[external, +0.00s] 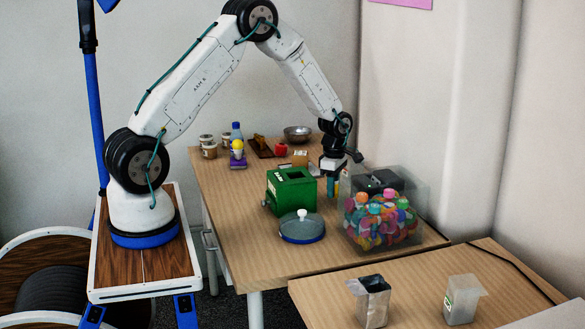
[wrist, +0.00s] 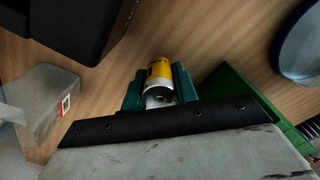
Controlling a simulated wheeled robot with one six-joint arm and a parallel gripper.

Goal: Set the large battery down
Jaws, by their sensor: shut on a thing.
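The large battery (wrist: 160,72), yellow with a silvery-white lower part, is between the green fingers of my gripper (wrist: 158,85) in the wrist view. The gripper is shut on it. Wood tabletop shows beyond the battery; whether the battery touches the table I cannot tell. In the external view my gripper (external: 333,187) points down over the back table (external: 240,205), just right of the green box and left of the clear bin. The battery is too small or hidden to make out there.
A green box (external: 290,193) with an open top stands close to my gripper; its wall shows in the wrist view (wrist: 235,95). The front table (external: 420,300) has bare room.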

